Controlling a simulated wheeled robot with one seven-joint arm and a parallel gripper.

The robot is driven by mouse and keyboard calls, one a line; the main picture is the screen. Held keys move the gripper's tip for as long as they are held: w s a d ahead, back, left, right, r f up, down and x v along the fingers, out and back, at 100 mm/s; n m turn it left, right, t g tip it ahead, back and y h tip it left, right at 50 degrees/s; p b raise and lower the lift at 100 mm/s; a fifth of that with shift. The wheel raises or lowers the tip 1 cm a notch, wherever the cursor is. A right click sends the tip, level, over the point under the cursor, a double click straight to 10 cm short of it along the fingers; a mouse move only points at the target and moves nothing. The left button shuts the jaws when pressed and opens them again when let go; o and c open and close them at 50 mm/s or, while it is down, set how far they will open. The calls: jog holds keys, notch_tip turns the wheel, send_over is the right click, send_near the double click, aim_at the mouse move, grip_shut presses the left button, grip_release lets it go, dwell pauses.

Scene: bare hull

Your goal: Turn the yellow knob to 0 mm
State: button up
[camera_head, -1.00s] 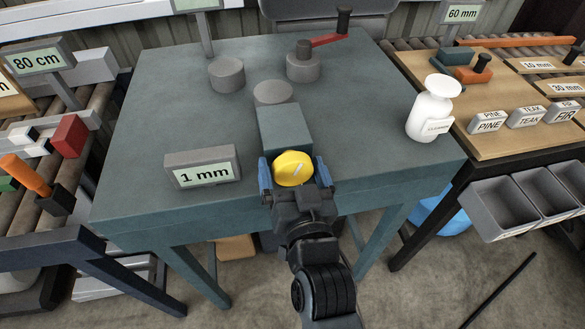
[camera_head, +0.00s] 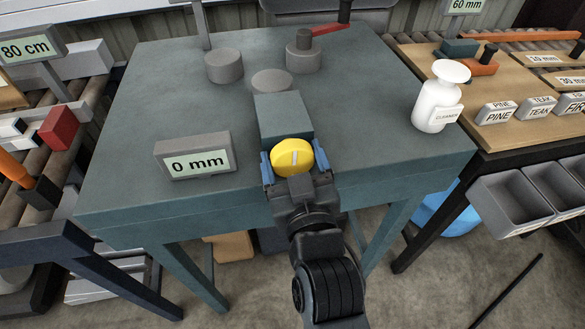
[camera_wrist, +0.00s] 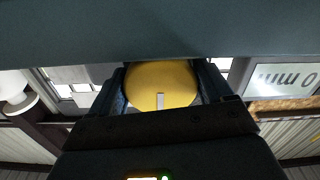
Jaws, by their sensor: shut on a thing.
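The yellow knob (camera_head: 292,158) sits on the near end of a grey-blue block (camera_head: 284,117) at the table's front edge. A pale mark on its face stands upright in the head view. My gripper (camera_head: 292,166) has one blue finger on each side of the knob and is shut on it. In the wrist view the knob (camera_wrist: 161,86) lies between the fingers, its mark near the lower rim. The display (camera_head: 196,158) left of the knob reads 0 mm; it shows upside down in the wrist view (camera_wrist: 283,78).
Grey round posts (camera_head: 224,66) and a red-handled crank (camera_head: 322,30) stand at the table's back. A white cleaner bottle (camera_head: 440,97) stands at the right edge. A wooden bench (camera_head: 505,75) with labelled blocks is on the right, a roller conveyor (camera_head: 85,110) on the left.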

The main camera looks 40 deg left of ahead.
jog(key=shift+n, duration=0.5)
jog(key=o, duration=1)
jog(key=shift+c, duration=0.2)
jog(key=b+v, duration=0.1)
jog(key=v, duration=0.6)
jog(key=shift+s+d, duration=0.25)
jog(key=shift+d, duration=0.05)
